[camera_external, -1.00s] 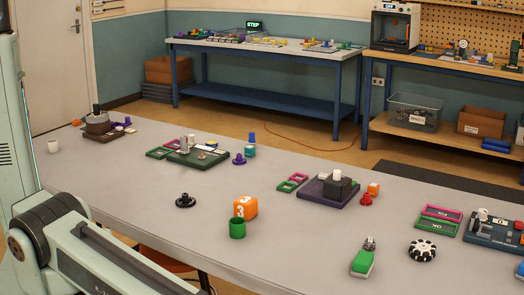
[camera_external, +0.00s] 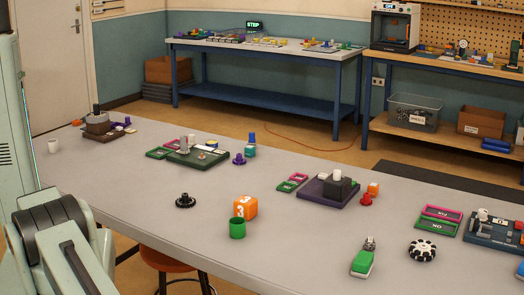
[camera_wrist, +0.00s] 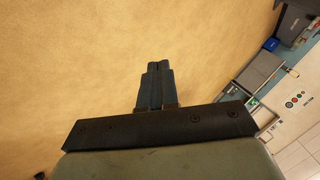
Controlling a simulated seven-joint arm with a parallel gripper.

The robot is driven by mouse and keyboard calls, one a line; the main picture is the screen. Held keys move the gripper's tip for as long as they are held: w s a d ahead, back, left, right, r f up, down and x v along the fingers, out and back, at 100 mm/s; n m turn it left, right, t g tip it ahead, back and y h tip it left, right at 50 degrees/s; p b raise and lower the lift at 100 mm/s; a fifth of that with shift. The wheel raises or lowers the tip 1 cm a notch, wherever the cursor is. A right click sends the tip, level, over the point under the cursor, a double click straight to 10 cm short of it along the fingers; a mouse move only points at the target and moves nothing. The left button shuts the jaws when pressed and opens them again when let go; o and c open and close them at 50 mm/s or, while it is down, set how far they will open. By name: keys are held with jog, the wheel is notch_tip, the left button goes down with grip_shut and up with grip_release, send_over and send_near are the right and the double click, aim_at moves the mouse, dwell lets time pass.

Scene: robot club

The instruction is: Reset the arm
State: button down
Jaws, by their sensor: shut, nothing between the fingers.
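My gripper (camera_wrist: 157,68) shows in the wrist view with its two dark fingers together, shut and empty. Bare tan floor or wall surface lies behind the fingertips, and nothing touches them. In the external view my arm stands at the lower left, in front of the long grey table (camera_external: 130,170); the gripper itself is out of that picture.
On the table stand a black stepped piece (camera_external: 185,202), a green cup (camera_external: 237,228), an orange numbered cube (camera_external: 244,206), a black-and-white wheel (camera_external: 422,250) and a green-and-white piece (camera_external: 362,262). An orange-topped stool (camera_external: 165,259) stands beside my arm, by the table's near edge.

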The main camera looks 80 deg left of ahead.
jog(key=a+f+n+g+y, duration=0.2)
jog(key=a+f+n, duration=0.15)
jog(key=a, duration=0.95)
jog(key=a+f+n+g+y, duration=0.15)
jog(key=a+f, duration=0.35)
jog(key=a, duration=0.7)
jog(key=a+f+n+g+y, duration=0.2)
jog(key=a+f+n+y, duration=0.15)
jog(key=a, duration=0.95)
jog(key=s+a+f+n+g, duration=0.35)
jog(key=s+a, duration=0.45)
jog(key=a, duration=0.5)
jog(key=s+a+n+g+h, duration=0.1)
jog(key=s+a+n+g, duration=0.1)
jog(key=s+a, duration=0.2)
jog(key=s+a+r+n+g+h, duration=0.1)
jog(key=s+a+n+g+h, duration=0.1)
jog(key=s, duration=0.8)
jog(key=shift+s+a+n+g, duration=0.45)
jog(key=shift+a+n, duration=0.35)
jog(key=shift+a, duration=0.35)
